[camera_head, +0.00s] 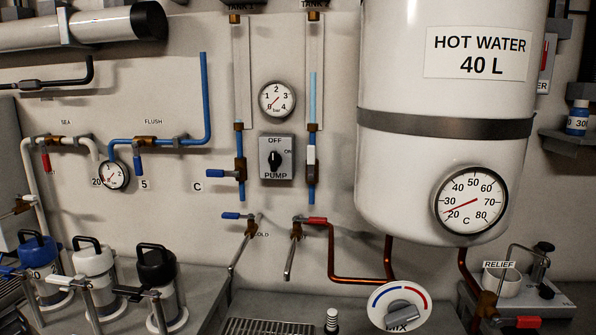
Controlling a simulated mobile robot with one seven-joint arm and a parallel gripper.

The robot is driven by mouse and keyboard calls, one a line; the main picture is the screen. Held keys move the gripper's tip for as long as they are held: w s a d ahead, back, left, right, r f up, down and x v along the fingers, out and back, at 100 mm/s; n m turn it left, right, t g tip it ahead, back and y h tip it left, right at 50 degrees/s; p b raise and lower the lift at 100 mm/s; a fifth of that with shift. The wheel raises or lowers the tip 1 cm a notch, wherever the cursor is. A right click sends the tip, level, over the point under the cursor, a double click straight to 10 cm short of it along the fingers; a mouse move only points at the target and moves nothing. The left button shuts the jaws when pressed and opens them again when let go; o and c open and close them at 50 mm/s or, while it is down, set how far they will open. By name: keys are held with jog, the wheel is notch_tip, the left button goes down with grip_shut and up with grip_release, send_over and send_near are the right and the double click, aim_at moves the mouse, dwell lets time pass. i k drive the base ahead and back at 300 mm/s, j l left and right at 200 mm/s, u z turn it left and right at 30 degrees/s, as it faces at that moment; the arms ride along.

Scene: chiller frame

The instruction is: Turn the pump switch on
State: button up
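The pump switch (274,160) is a black rotary knob on a grey box labelled PUMP (277,176), fixed to the middle of the back wall. OFF is printed above the knob and ON at its upper right. The knob looks upright, towards OFF, though it is small in the picture. Nothing covers it. My gripper is not in view.
A round bar gauge (277,99) is just above the switch box. The white hot water tank (440,170) bulges out at right. Taps (297,230) stick out below. Several canisters (157,267) stand lower left.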

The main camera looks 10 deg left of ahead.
aim_at(274, 159)
jog(key=i+l, duration=0.2)
jog(key=i, duration=0.2)
jog(key=i+l, duration=0.2)
jog(key=i, duration=0.2)
jog(key=u, duration=0.05)
